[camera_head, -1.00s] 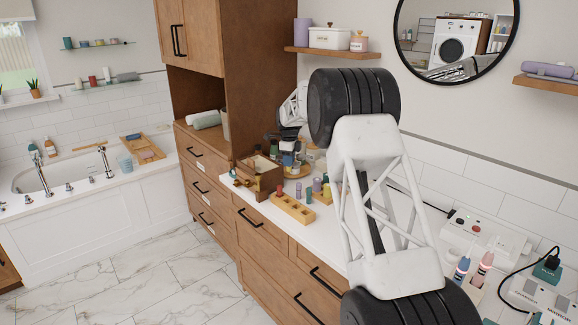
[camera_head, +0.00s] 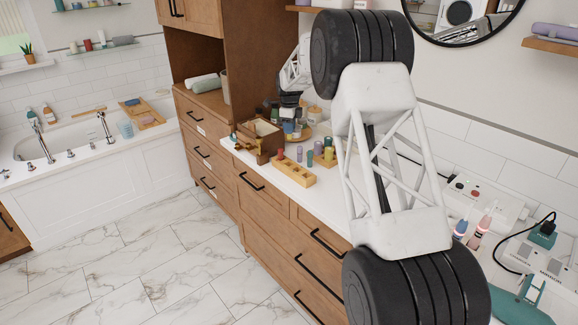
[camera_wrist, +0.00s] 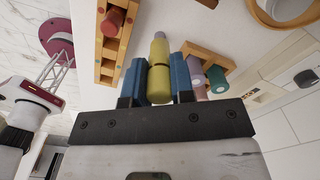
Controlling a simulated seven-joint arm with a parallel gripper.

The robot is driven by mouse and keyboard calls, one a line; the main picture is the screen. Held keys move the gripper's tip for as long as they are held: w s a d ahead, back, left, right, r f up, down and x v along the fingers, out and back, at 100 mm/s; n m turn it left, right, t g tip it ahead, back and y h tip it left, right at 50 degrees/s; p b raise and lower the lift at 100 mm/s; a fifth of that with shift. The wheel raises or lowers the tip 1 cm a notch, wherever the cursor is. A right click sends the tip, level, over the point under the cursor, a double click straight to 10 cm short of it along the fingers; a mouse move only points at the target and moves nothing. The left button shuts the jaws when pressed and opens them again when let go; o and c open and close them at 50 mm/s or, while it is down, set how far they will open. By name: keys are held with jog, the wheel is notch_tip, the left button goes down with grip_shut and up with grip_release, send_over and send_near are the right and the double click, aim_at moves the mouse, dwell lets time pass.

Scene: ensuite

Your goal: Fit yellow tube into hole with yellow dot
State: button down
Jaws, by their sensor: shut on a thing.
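In the wrist view my gripper (camera_wrist: 158,80) has its two blue fingers on either side of the yellow tube (camera_wrist: 158,85), shut on it. The tube lies lengthwise between them, its far end beyond the fingertips. The wooden block with holes (camera_wrist: 106,70) is left of the fingers, apart from the tube; a red tube (camera_wrist: 113,20) stands in it. In the head view the block (camera_head: 296,176) lies on the white counter, the red tube (camera_head: 281,155) at its far end. I cannot make out the yellow dot. My gripper is hard to pick out in the head view.
A wooden rack (camera_wrist: 208,55) is close right of the gripper, with a purple tube (camera_wrist: 195,72) and a green tube (camera_wrist: 216,80) near it. A wooden box (camera_head: 266,140) stands behind the block. Powered devices (camera_head: 485,200) stand at the right.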

send_near(289, 160)
jog(key=s, duration=0.2)
jog(key=shift+s+d+r, duration=0.1)
jog(key=shift+s+r, duration=0.2)
jog(key=shift+f, duration=2)
jog(key=shift+f, duration=0.1)
jog(key=shift+f, duration=1.9)
jog(key=shift+f, duration=0.35)
